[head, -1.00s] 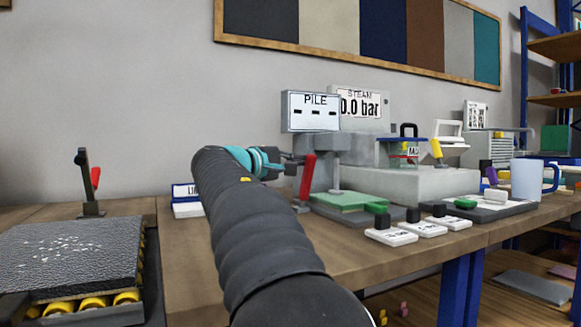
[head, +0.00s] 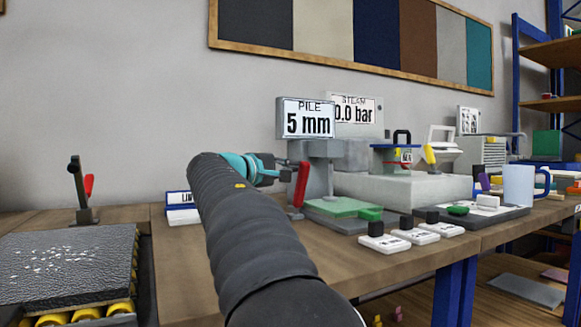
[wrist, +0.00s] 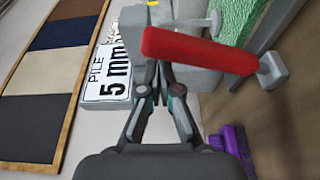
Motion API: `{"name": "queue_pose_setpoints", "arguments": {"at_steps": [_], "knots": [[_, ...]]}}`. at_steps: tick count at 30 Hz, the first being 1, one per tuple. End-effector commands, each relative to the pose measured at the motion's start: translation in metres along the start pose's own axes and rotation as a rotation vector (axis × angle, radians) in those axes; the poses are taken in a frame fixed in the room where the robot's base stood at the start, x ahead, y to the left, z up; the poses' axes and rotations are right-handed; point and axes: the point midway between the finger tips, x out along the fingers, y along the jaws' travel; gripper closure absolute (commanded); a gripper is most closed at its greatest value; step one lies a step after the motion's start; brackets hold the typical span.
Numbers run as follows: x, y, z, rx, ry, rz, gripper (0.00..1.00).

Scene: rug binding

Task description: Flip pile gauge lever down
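The pile gauge (head: 345,155) stands on the bench, with a green piece (head: 335,208) on its base. Its display (head: 308,119) reads "PILE 5 mm" and also shows in the wrist view (wrist: 112,84). The red lever (head: 301,184) stands near upright at the gauge's left side, leaning slightly. In the wrist view the red lever (wrist: 200,50) crosses just ahead of the fingertips. My gripper (head: 285,163) is beside the lever's upper part, with fingertips together and nothing seen between them (wrist: 160,68). Whether they touch the lever is unclear.
A steam display (head: 355,110) stands behind the gauge. A second red-handled lever (head: 88,186) and a roller-bed unit (head: 70,255) are at left. A purple brush (wrist: 232,150) shows in the wrist view.

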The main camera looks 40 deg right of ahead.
Motion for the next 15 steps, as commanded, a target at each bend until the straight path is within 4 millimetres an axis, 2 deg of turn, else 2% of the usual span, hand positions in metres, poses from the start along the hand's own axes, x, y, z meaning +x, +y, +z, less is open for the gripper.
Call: {"name": "queue_pose_setpoints", "arguments": {"at_steps": [1,4,6,15], "knots": [[0.001,0.008,-0.008,-0.003,0.006,0.0,1.0],[0.003,0.015,-0.025,-0.004,0.02,0.001,1.0],[-0.018,0.006,-0.026,-0.002,0.029,0.002,1.0],[-0.068,0.0,-0.021,-0.003,0.012,0.003,1.0]]}}
